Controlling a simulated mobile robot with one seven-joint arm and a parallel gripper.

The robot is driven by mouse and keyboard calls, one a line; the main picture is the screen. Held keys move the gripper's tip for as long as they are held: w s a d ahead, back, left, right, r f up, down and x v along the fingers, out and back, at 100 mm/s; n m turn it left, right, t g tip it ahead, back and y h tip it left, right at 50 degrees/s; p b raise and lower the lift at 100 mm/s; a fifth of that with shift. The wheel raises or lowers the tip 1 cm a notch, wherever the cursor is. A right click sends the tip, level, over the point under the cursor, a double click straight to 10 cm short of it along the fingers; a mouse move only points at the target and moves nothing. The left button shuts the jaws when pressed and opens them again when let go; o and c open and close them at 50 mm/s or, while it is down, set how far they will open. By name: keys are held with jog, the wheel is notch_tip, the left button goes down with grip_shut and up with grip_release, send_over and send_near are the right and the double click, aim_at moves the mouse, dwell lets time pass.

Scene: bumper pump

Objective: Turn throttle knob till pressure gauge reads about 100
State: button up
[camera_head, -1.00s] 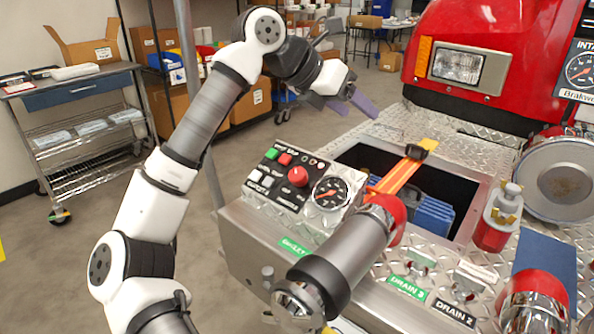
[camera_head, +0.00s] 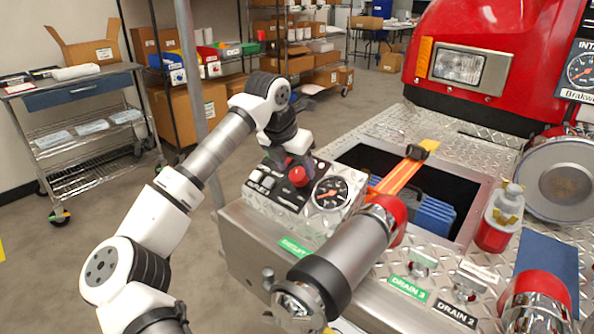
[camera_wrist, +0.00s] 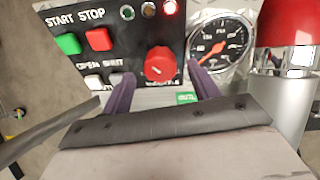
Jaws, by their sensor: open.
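The red throttle knob (camera_head: 298,176) sits on the black control panel. It also shows in the wrist view (camera_wrist: 159,64), just beyond and between my fingertips. My gripper (camera_wrist: 160,82) is open, its two purple fingers spread with nothing between them. In the head view my gripper (camera_head: 294,160) is above the panel, close to the knob, and partly covers the panel's back. The pressure gauge (camera_head: 330,192) is right of the knob. In the wrist view the gauge (camera_wrist: 220,42) has a red-orange needle pointing to its lower left, near the low end; the exact reading is too small to tell.
Green (camera_wrist: 67,43) and red (camera_wrist: 98,39) start and stop buttons and white buttons (camera_wrist: 93,82) lie left of the knob. A large grey pipe (camera_head: 340,262) with a red collar stands in front of the panel's right side. An open bay (camera_head: 455,190) lies to the right.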

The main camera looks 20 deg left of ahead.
jog(key=shift+x, duration=1.2)
jog(key=c, duration=1)
jog(key=shift+f+m+b, duration=0.1)
jog(key=shift+m+b, duration=0.45)
jog(key=shift+m, duration=0.45)
jog(key=shift+d+m+t+y+b, duration=0.1)
jog(key=shift+m+t+y+b, duration=0.25)
jog(key=shift+m, duration=1.05)
jog(key=o, duration=1)
jog(key=shift+r, duration=0.2)
